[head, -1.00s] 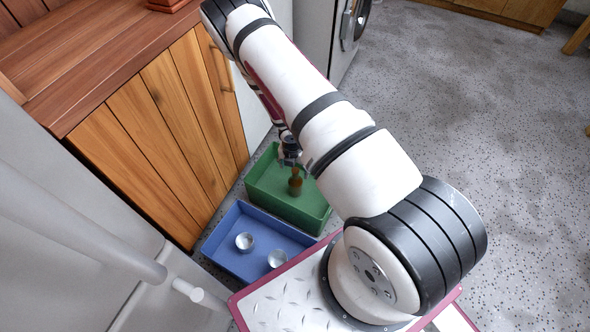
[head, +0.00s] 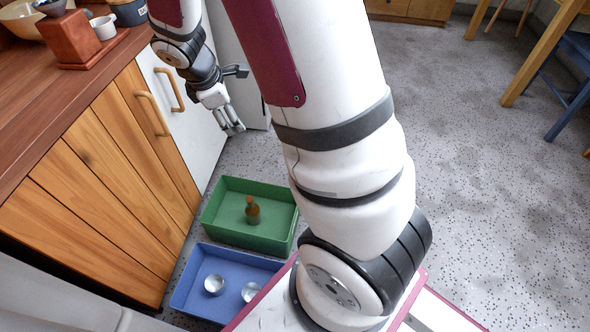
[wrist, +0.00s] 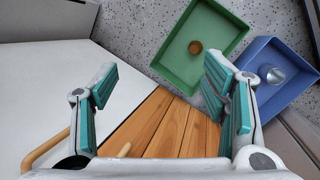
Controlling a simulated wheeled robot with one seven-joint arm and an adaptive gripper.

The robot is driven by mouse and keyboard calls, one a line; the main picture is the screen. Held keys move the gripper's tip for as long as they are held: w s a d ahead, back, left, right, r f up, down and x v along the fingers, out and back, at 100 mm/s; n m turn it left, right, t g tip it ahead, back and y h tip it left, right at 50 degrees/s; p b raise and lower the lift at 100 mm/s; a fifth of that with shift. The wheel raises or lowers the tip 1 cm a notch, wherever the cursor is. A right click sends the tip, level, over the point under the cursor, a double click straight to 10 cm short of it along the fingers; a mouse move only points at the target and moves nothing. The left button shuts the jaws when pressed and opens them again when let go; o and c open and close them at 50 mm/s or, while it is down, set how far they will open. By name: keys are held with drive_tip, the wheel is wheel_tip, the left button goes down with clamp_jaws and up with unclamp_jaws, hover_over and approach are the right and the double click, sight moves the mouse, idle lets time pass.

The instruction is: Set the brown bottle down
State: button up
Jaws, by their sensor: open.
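The brown bottle (head: 252,211) stands upright inside the green bin (head: 223,229), near its middle. In the wrist view the bottle (wrist: 195,47) is seen from above, inside the green bin (wrist: 184,81). My gripper (head: 235,130) is open and empty, raised well above the bin and beyond it, beside the white cabinet front. In the wrist view its two teal-padded fingers (wrist: 160,88) are wide apart with nothing between them. The bottle is clear of the fingers.
A blue bin (head: 187,288) with two shiny round items (head: 214,284) sits in front of the green bin. A wooden counter (head: 62,103) holds a brown box (head: 71,38) and a white cup (head: 103,27). Speckled floor (head: 470,200) is free at right.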

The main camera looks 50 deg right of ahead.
drive_tip(key=s+a+r+m+y, duration=0.1)
drive_tip(key=s+a+r+m, duration=0.25)
drive_tip(key=s+r, duration=0.35)
drive_tip(key=s+a+r+m, duration=0.2)
drive_tip(key=s+r+m, duration=0.2)
drive_tip(key=s+r, duration=0.25)
drive_tip(key=s+a+r+m+y, duration=0.1)
drive_tip(key=s+a, duration=0.1)
drive_tip(key=s, duration=0.4)
drive_tip(key=s+a+r+m+g+y, duration=0.1)
drive_tip(key=s+a+m, duration=0.1)
drive_tip(key=s, duration=0.5)
drive_tip(key=s+a+r+m+y, duration=0.1)
drive_tip(key=s+a+m, duration=0.1)
drive_tip(key=s, duration=0.4)
drive_tip(key=shift+s+a+r+g, duration=0.35)
drive_tip(key=shift+a+r+g, duration=0.05)
drive_tip(key=shift+a, duration=0.4)
wheel_tip(320, 180, up, 36)
drive_tip(key=t+p, duration=0.4)
drive_tip(key=p, duration=3)
drive_tip(key=shift+d, duration=0.2)
